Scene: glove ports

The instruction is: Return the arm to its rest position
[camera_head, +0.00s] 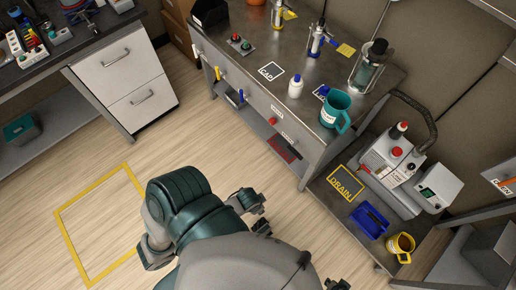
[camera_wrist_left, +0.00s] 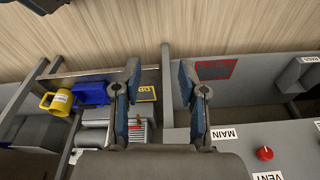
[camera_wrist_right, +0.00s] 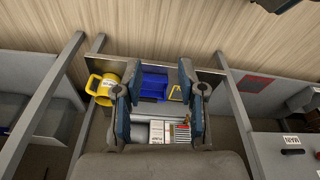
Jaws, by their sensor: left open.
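My left gripper (camera_head: 248,201) is low in the middle of the head view, over the floor in front of the bench. In the left wrist view its two fingers (camera_wrist_left: 158,78) are apart with nothing between them. My right gripper (camera_head: 337,285) is cut off at the bottom edge of the head view. In the right wrist view its fingers (camera_wrist_right: 159,80) are also apart and empty. Neither gripper touches anything that I can see. Much of both arms is hidden behind my own body or outside the picture.
The steel bench (camera_head: 250,60) carries a teal mug (camera_head: 335,110), a white bottle (camera_head: 295,87) and clamped stands. A lower shelf at right holds a machine (camera_head: 395,165), blue tray (camera_head: 369,220) and yellow mug (camera_head: 401,246). A yellow floor outline (camera_head: 68,237) lies left; the floor is clear.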

